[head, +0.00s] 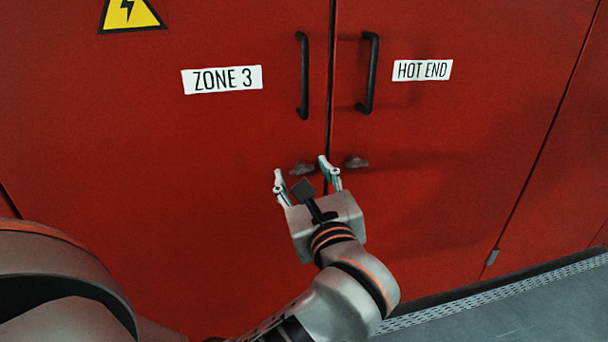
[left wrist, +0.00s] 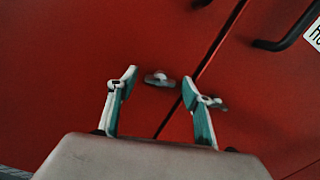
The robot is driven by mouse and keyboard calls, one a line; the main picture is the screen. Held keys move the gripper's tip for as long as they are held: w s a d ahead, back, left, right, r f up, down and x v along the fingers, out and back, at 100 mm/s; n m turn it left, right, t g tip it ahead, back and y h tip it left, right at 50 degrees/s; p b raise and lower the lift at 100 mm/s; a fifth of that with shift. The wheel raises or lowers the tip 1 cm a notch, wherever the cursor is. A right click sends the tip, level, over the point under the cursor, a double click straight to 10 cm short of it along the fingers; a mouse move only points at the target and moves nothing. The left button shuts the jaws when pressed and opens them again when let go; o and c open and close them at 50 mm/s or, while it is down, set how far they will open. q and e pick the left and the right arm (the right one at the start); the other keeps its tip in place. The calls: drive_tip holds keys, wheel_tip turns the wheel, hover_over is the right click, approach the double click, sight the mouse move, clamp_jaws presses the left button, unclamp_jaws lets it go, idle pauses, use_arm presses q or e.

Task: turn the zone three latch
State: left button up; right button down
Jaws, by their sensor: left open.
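The zone three latch (head: 303,168) is a small grey turn handle low on the left red door, which bears the ZONE 3 label (head: 222,79). My left gripper (head: 302,170) is open in front of it, one finger on each side in the picture. In the left wrist view the latch (left wrist: 160,80) lies roughly level across, just beyond the gap between the fingertips. I see no contact; the exact distance is unclear. My right gripper is not in view.
A similar latch (head: 356,162) sits on the HOT END door to the right, partly behind a finger in the left wrist view (left wrist: 219,105). Two black pull handles (head: 303,76) (head: 369,73) flank the door gap above. Grey floor (head: 500,317) lies lower right.

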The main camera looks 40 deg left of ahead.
use_arm(q)
drive_tip(key=c, duration=1.1)
drive_tip(key=shift+r+m+p, duration=0.2)
drive_tip(key=shift+m+p, duration=0.45)
drive_tip(key=shift+m, duration=0.45)
drive_tip(key=shift+f, duration=0.2)
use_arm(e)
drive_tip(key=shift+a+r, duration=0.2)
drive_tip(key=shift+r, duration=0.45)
use_arm(q)
drive_tip(key=o, duration=1.1)
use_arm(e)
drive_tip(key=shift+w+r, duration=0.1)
use_arm(q)
drive_tip(key=v, duration=0.7)
drive_tip(key=shift+s+d, duration=0.15)
drive_tip(key=shift+d, duration=0.1)
